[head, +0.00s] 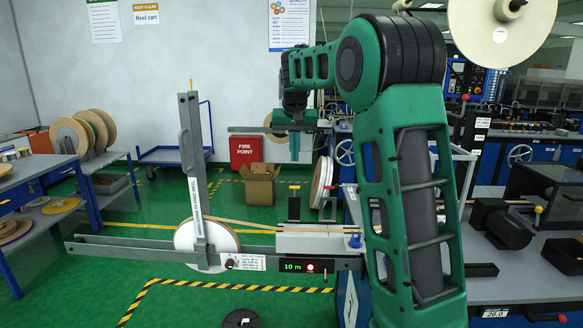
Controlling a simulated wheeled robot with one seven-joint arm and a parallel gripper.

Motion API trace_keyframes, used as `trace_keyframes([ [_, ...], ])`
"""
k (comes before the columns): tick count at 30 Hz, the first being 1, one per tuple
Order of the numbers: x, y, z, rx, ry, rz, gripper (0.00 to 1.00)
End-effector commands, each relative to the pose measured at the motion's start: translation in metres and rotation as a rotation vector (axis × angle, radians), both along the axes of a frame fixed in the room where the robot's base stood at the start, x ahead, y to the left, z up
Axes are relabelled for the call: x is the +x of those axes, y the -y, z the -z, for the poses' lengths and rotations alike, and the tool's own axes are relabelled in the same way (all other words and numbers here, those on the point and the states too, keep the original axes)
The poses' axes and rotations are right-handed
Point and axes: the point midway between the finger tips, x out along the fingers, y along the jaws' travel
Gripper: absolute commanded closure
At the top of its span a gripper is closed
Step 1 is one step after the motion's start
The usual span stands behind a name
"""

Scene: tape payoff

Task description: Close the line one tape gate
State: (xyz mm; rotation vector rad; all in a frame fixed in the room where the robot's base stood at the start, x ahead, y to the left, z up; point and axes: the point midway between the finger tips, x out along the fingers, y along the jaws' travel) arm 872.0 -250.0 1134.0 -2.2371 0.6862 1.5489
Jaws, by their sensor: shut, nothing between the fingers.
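The tape gate (194,160) is a long grey bar with a handle on its left side and a small printed label. It stands nearly upright, leaning slightly left, above a white tape reel (222,238). A horizontal grey frame bar (130,250) runs past the reel's lower part. A tan tape (255,224) runs right from the reel into a white guide block (315,240). My gripper (295,158) is right of the gate and higher than the reel, fingers pointing down, shut and empty, apart from the gate. My arm hides part of the machine at right.
A display (298,266) reading 10 m sits on the frame. A cardboard box (260,185) and red fire point box (246,151) stand behind. A blue cart (175,154) and reel racks (95,165) are at left. Green floor is clear at front left.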

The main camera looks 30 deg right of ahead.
Motion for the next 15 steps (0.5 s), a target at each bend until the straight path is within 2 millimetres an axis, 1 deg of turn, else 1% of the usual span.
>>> trace_keyframes([
  [1, 0.001, 0.001, 0.008, 0.001, -0.005, 0.001, 1.0],
  [9, 0.015, 0.01, 0.053, 0.002, -0.005, -0.001, 1.0],
  [15, 0.024, 0.015, 0.083, 0.002, -0.004, -0.002, 1.0],
])
